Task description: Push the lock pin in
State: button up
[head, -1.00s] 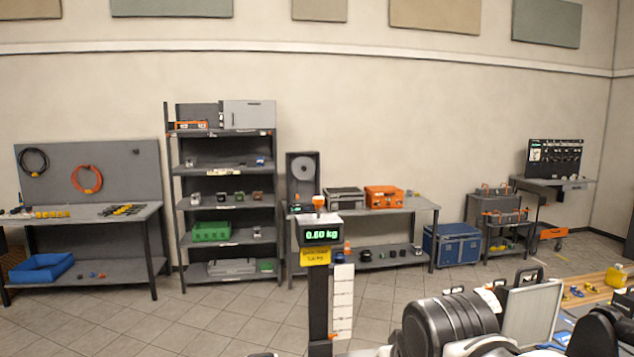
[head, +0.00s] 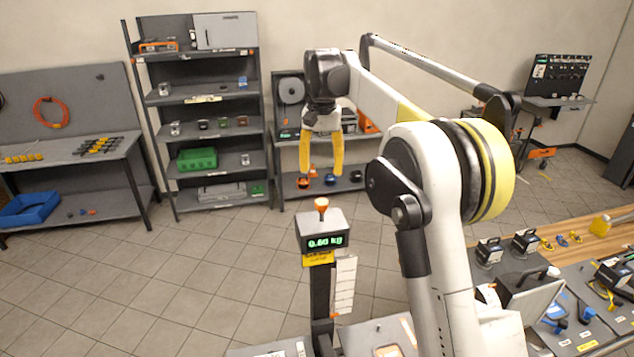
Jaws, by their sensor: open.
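A dark post (head: 320,290) stands in front of me with a display box reading 0.60 kg (head: 322,236) near its top. An orange knob (head: 321,204) stands upright on the box. A small orange piece (head: 331,317) shows lower on the post. I cannot tell for sure which of these is the lock pin. My gripper (head: 321,175) points down with its two yellow fingers spread and nothing between them. In the picture it appears above the orange knob and apart from it; how far it is in depth is unclear.
A white strip (head: 345,285) hangs beside the post. A dark shelf unit (head: 208,140) and a grey workbench (head: 75,150) stand by the back wall. A table (head: 560,235) with several small tools is at the right. Tiled floor (head: 220,270) is open left of the post.

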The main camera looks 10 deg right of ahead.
aim_at(322, 201)
jog(key=f, duration=0.3)
jog(key=f+p, duration=0.1)
jog(key=f, duration=0.3)
jog(key=f+p, duration=0.1)
jog(key=f, duration=0.2)
jog(key=shift+s+f, duration=0.25)
jog(key=shift+c, duration=0.5)
grip_shut()
notch_tip(322, 201, down, 4)
jog(key=b, duration=0.3)
jog(key=shift+r, duration=0.3)
jog(key=shift+o, duration=0.5)
grip_release()
